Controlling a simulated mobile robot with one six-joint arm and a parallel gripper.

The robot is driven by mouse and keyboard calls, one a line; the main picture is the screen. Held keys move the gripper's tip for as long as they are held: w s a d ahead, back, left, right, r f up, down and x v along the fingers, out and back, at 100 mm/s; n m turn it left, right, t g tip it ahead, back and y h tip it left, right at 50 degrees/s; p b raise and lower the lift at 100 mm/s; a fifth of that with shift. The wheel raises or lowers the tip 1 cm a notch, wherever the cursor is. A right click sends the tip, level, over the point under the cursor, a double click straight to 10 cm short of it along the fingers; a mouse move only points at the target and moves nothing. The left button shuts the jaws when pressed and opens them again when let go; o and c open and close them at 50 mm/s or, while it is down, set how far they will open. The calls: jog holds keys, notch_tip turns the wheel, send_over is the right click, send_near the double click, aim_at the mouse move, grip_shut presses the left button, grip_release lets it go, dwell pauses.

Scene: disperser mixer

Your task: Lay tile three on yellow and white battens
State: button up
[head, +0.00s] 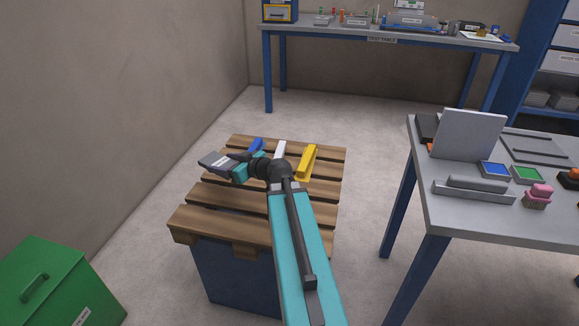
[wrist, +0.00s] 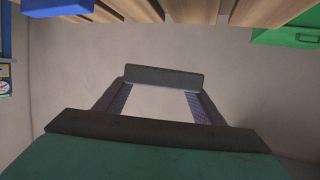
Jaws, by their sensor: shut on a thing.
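The yellow batten (head: 307,161) lies on the right part of a slatted wooden pallet top. The white batten (head: 280,149) lies to its left, partly hidden behind my arm. A blue batten (head: 257,145) lies further left; a blue piece (wrist: 58,5) also shows at the top left of the wrist view. My gripper (head: 236,165) is over the pallet's left side, left of the battens. It is shut on a small grey flat piece (head: 214,161), seemingly the tile, which sticks out past the pallet's left edge. Its number cannot be read. In the wrist view a pale area lies between dark bars.
The pallet (head: 210,195) rests on a blue base. A green bin (head: 60,280) stands at lower left. A grey table (head: 470,222) with an upright grey panel (head: 468,135) and small items stands right. A test table (head: 340,37) is behind. Floor between is clear.

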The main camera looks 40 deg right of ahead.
jog(key=s+d+f+n+g+y+b, duration=0.1)
jog(key=s+d+n+y+b, duration=0.1)
jog(key=s+d, duration=0.6)
jog(key=s+d+f+n+g+y+b, duration=0.1)
jog(key=s+d+n+y+b, duration=0.1)
jog(key=s+d, duration=0.7)
jog(key=shift+s+d+f+y+b, duration=0.15)
jog(key=shift+s+f+y+b, duration=0.15)
jog(key=shift+s+y+b, duration=0.55)
jog(key=shift+s+h, duration=0.25)
jog(key=w+d+f+b, duration=0.1)
jog(key=w+d+b, duration=0.1)
jog(key=w+d, duration=0.7)
jog(key=shift+w+d+f, duration=0.25)
jog(key=shift+w+d, duration=0.05)
jog(key=shift+w, duration=1.55)
jog(key=shift+f, duration=0.1)
jog(key=shift+f+b, duration=0.6)
jog(key=shift+f, duration=1.05)
jog(key=shift+f, duration=0.25)
